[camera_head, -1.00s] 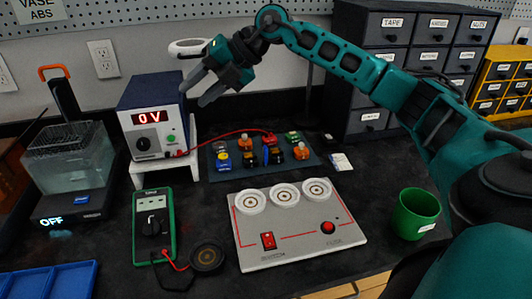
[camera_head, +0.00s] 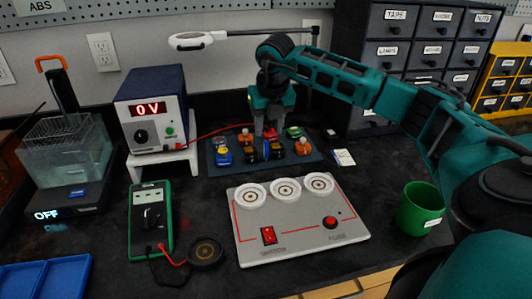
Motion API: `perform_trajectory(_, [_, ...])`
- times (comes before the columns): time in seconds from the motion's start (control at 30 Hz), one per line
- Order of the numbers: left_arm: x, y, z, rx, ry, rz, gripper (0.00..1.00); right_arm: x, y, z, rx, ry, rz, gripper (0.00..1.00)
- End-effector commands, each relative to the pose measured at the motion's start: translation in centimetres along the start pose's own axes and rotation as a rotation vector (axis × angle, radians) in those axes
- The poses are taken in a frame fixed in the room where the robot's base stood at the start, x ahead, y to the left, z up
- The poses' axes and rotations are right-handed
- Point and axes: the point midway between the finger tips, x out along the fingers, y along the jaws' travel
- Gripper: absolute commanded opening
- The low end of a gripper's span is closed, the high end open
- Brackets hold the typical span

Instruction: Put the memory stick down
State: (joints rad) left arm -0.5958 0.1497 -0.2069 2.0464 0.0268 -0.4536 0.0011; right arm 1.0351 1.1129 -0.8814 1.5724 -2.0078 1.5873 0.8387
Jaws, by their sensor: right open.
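I cannot make out a memory stick for sure. A small dark item (camera_head: 331,134) lies on the bench right of the mat, too small to identify. My right gripper (camera_head: 266,130) points down over the back of the dark blue mat (camera_head: 230,169), just at a small red piece (camera_head: 270,133). Its fingers are open; whether they touch the red piece I cannot tell. Several small coloured pieces stand on the mat, among them a blue and yellow one (camera_head: 222,152), an orange one (camera_head: 302,146) and a green one (camera_head: 293,132). My left gripper is out of view.
A power supply (camera_head: 151,110) on a white stand, a green multimeter (camera_head: 150,215) and a grey panel (camera_head: 297,238) with three round sockets surround the mat. A green cup (camera_head: 419,208) stands at right, a white card (camera_head: 343,157) beside the mat. Drawers (camera_head: 393,55) stand behind.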

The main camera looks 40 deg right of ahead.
Motion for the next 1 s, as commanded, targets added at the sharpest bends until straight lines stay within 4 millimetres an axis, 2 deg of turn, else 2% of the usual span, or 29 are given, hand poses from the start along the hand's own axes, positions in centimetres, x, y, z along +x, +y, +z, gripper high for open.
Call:
perform_trajectory(0.13, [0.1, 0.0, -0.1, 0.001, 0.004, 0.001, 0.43, 1.2, 0.0, 0.1, 0.001, 0.002, 0.0, 0.4])
perform_trajectory(0.4, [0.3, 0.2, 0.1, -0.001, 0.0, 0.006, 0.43, 5.0, 0.1, 0.6, 0.0, 0.002, 0.0, 0.4])
perform_trajectory(0.7, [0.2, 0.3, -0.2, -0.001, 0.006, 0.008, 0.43, 5.5, 0.1, 0.6, 0.0, 0.0, 0.001, 0.4])
perform_trajectory(1.0, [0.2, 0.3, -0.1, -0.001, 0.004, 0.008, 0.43, 5.5, 0.1, 0.6, 0.0, 0.0, 0.001, 0.13])
